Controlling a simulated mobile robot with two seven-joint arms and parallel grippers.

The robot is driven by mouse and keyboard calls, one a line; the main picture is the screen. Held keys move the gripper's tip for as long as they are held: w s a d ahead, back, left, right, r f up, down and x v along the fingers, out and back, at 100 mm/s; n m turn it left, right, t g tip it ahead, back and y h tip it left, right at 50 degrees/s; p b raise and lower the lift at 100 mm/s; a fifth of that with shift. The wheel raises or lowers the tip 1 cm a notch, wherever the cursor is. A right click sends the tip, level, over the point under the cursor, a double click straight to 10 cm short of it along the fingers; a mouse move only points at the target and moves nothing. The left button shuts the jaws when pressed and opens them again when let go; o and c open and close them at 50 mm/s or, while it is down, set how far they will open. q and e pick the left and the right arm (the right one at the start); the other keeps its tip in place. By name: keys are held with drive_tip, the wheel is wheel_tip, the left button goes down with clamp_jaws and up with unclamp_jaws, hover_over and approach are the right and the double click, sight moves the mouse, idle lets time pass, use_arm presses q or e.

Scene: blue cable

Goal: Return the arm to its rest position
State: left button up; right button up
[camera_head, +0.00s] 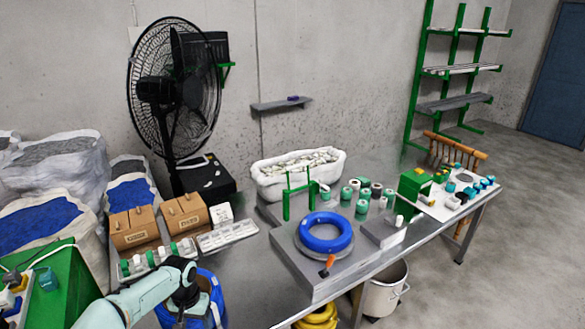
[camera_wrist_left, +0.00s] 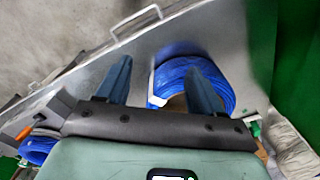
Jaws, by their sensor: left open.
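My left arm comes in at the lower left of the head view. A blue cable coil (camera_wrist_left: 222,88) shows beyond and beside the right finger; contact cannot be told. A second blue coil (camera_wrist_left: 40,146) is at the left edge. In the head view a blue cable ring (camera_head: 325,232) lies on a grey stand on the table.
The metal table (camera_head: 262,280) carries two cardboard boxes (camera_head: 184,214), a white bin (camera_head: 300,180), several green-and-white spools (camera_head: 362,206) and a green block (camera_head: 414,185). A black fan (camera_head: 172,85) stands behind. A bucket (camera_head: 384,292) and yellow coil (camera_head: 318,318) are below the table.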

use_arm(q)
drive_tip(key=s+d+f+h, duration=0.1)
drive_tip(key=s+d+f, duration=0.3)
drive_tip(key=f, duration=0.3)
drive_tip(key=s+d+f+n+h, duration=0.1)
drive_tip(key=s+d+f+h, duration=0.1)
drive_tip(key=s+d+f, duration=0.3)
drive_tip(key=s+d+f+h, duration=0.1)
drive_tip(key=s+d+f, duration=0.25)
drive_tip(key=f, duration=0.45)
drive_tip(key=s+f+n, duration=0.2)
drive_tip(key=s+f, duration=0.1)
drive_tip(key=s, duration=0.7)
drive_tip(key=s+d+f+n, duration=0.1)
drive_tip(key=s+f+n, duration=0.1)
drive_tip(key=s, duration=0.8)
drive_tip(key=shift+d+f+g, duration=0.25)
drive_tip(key=shift+f+g, duration=0.05)
drive_tip(key=shift+f, duration=0.1)
drive_tip(key=shift+s, duration=0.1)
drive_tip(key=c, duration=0.4)
drive_tip(key=shift+c, duration=0.3)
